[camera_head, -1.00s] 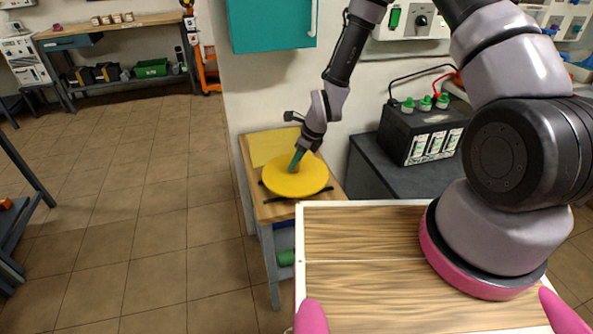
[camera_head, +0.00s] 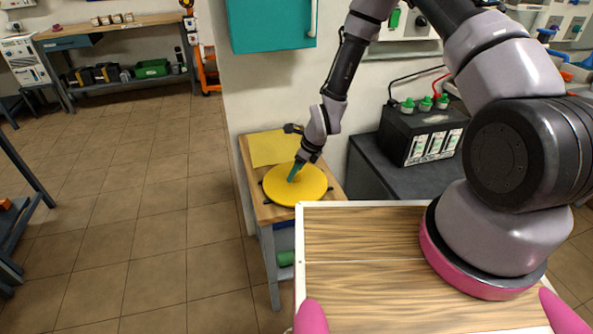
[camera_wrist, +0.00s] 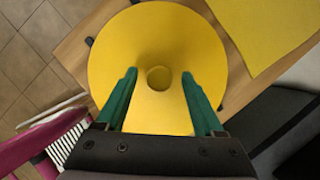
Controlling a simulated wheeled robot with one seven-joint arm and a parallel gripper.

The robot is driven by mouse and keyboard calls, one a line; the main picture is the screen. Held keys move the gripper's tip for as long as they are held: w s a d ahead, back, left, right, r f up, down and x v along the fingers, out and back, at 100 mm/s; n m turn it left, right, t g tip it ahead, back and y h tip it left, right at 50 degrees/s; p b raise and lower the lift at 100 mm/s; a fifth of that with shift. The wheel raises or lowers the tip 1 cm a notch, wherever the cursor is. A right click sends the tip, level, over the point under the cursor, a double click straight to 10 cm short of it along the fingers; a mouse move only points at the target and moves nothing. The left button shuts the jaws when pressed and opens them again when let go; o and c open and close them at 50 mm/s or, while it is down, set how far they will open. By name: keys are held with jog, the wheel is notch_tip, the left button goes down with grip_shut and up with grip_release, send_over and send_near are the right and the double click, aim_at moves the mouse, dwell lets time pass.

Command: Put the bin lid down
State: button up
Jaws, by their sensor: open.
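The bin lid is a round yellow disc (camera_head: 312,190) with a small round knob at its centre. It lies flat over dark bars on a small wooden-topped table (camera_head: 247,160). In the wrist view the lid (camera_wrist: 160,30) fills the middle, with its knob (camera_wrist: 159,78) between my fingers. My gripper (camera_wrist: 159,72) has two green fingers, spread apart with a gap on each side of the knob. In the head view my gripper (camera_head: 293,174) points down at the lid's middle, and the knob is hidden there.
A flat yellow square (camera_head: 272,147) lies behind the lid on the table. A dark counter with a black battery (camera_head: 425,135) stands to the right. A teal wall cabinet (camera_head: 270,25) hangs above. The tiled floor to the left is clear.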

jog(key=v, duration=1.2)
jog(key=d+r+n+t+h, duration=0.1)
jog(key=d+r+n, duration=0.45)
jog(key=r, duration=0.75)
jog(key=d+r+n+t+h, duration=0.15)
jog(key=d+r+n, duration=0.45)
jog(key=r, duration=0.7)
jog(key=s+d+r+n+t, duration=0.1)
jog(key=s+d+r+n, duration=0.3)
jog(key=s+r, duration=0.4)
jog(key=s+d+r+n+t, duration=0.1)
jog(key=s+d+r+n, duration=0.3)
jog(key=s+r, duration=0.4)
jog(key=shift+s+d+y, duration=0.35)
jog(key=shift+s+d, duration=0.15)
jog(key=shift+s, duration=0.1)
jog(key=shift+t, duration=0.25)
